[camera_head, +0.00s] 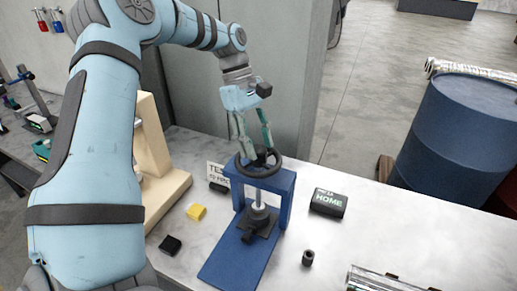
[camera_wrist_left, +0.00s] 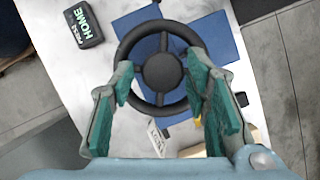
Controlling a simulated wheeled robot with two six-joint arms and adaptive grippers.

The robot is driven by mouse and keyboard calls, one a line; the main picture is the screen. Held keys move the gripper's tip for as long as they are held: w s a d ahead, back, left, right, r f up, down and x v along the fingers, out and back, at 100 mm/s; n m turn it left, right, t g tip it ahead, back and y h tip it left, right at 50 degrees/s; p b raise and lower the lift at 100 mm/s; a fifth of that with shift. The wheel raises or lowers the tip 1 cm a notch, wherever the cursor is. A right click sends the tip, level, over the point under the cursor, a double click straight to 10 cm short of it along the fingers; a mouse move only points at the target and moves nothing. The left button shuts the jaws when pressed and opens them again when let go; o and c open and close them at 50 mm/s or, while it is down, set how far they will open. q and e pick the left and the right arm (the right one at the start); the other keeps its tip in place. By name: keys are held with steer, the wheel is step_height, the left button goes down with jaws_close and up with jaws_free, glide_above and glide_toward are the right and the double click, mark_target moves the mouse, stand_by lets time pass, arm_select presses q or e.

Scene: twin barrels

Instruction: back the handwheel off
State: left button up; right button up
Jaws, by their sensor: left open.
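The black spoked handwheel (camera_head: 272,170) sits on top of a blue press frame (camera_head: 285,195), above a vertical screw and a dark clamp piece. In the left wrist view the handwheel (camera_wrist_left: 163,72) faces me, with its hub and spokes in plain sight. My left gripper (camera_head: 253,150) points down at the handwheel from above. Its teal-padded fingers are open in the left wrist view (camera_wrist_left: 160,82), one on each side of the hub and overlapping the rim. I cannot tell whether they touch the rim. My right gripper is not in view.
A black HOME block (camera_head: 328,203) lies right of the press. A yellow block (camera_head: 196,212), a black block (camera_head: 170,245) and a small black cylinder (camera_head: 308,258) lie around it. A cream stand (camera_head: 165,190) is left; a blue barrel (camera_head: 458,135) stands beyond the table.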

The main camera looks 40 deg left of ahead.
arm_select(q)
steer(key=shift+w+d+f, duration=0.1)
steer(key=shift+d+f, duration=0.1)
steer(key=shift+f, duration=0.4)
steer(key=shift+s+r, duration=0.1)
steer(key=shift+s, duration=0.3)
steer(key=shift+c, duration=0.3)
steer(key=shift+w, duration=0.1)
steer(key=c, duration=0.8)
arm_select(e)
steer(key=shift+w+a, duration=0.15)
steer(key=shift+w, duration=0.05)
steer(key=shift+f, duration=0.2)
